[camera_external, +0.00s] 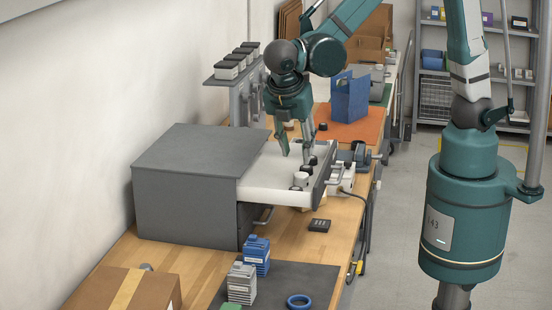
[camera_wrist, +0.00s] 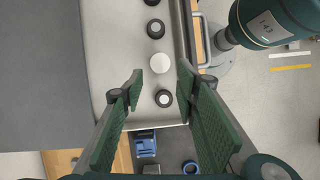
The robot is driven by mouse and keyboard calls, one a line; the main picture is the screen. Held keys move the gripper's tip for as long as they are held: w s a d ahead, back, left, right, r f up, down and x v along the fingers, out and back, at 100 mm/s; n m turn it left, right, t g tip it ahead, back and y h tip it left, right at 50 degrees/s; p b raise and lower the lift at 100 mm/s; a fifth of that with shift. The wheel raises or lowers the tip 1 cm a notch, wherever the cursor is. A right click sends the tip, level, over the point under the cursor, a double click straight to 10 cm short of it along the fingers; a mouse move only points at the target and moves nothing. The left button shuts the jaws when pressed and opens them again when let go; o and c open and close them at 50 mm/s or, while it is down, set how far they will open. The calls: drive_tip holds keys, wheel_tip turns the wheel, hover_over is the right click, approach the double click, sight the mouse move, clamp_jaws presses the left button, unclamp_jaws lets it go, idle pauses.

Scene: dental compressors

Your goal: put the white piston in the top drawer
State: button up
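The top drawer (camera_external: 265,186) of the grey cabinet (camera_external: 187,205) is pulled open, and its pale floor also shows in the wrist view (camera_wrist: 115,55). The white piston (camera_external: 301,179) stands in the drawer near its front, in a row with dark pieces; its round white top shows in the wrist view (camera_wrist: 160,63). My gripper (camera_external: 297,156) is over the drawer, open and empty. In the wrist view its fingertips (camera_wrist: 160,75) are apart, with the white piston between and slightly beyond them. I cannot tell how high they are above it.
Dark pieces with pale tops (camera_wrist: 163,98) stand close on both sides of the white piston. The drawer front (camera_external: 321,175) rises beside the row. On the bench are blue and grey blocks (camera_external: 256,252), a blue ring (camera_external: 299,301) and a cardboard box (camera_external: 125,290).

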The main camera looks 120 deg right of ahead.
drive_tip(key=shift+v, duration=1.55)
drive_tip(key=shift+r, duration=0.1)
drive_tip(key=s+a+r+m+t+y, duration=0.1)
drive_tip(key=s+a+r+m+t, duration=0.2)
drive_tip(key=a, duration=0.5)
drive_tip(key=s+a+r+m+t+y, duration=0.2)
drive_tip(key=s+a+r+m+t, duration=0.2)
drive_tip(key=s+a+r+t, duration=0.2)
drive_tip(key=shift+s+a+r+t, duration=0.2)
drive_tip(key=shift+s+a+t, duration=0.2)
drive_tip(key=shift+a+t, duration=1)
drive_tip(key=shift+a+g, duration=0.35)
drive_tip(key=shift+g, duration=0.05)
